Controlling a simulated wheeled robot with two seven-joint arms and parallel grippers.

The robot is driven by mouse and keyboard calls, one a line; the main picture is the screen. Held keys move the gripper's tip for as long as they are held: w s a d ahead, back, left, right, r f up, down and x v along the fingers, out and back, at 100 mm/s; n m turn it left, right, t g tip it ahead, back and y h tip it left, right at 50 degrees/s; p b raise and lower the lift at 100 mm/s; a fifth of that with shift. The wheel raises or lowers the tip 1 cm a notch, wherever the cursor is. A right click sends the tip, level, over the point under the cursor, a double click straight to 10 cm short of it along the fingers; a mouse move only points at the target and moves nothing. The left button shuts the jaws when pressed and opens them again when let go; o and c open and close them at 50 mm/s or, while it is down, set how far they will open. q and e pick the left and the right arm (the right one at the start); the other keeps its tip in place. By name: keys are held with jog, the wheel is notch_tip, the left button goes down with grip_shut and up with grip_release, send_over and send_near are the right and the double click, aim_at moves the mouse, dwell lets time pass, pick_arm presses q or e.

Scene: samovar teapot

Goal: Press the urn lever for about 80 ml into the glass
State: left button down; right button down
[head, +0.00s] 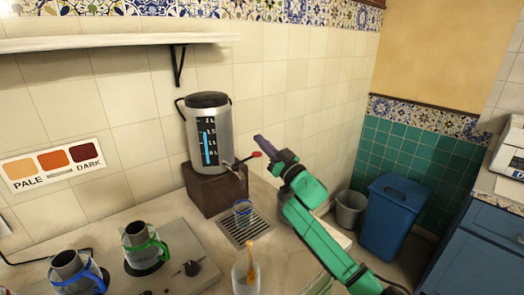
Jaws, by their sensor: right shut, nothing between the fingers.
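The silver urn (222,137) with a black lid stands on a brown block (207,193) against the tiled wall. Its front gauge shows a blue column beside marks. The urn's lever (256,154) has a red tip and sticks out to the right above the spout. A clear glass (243,210) with a bluish tint stands on the drip grate below the spout; its fill is too small to tell. My right gripper (260,141) is shut and empty, its purple fingertips close above and right of the red tip. I cannot tell whether they touch. My left gripper is out of view.
Another glass (240,283) with a wooden spoon stands in front. Two steel pots, one with a green handle (148,254) and one with a blue handle (80,280), stand at the lower left. A colour card (53,166) hangs on the wall.

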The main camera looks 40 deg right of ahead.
jog(key=shift+f, duration=2.05)
notch_tip(320, 180, down, 3)
jog(key=m+h+p, duration=0.1)
jog(key=m, duration=0.1)
jog(key=m+h+p, duration=0.1)
jog(key=m, duration=0.2)
jog(key=shift+m+h, duration=0.3)
jog(key=shift+d, duration=0.1)
jog(key=shift+p, duration=0.3)
dwell(0.5)
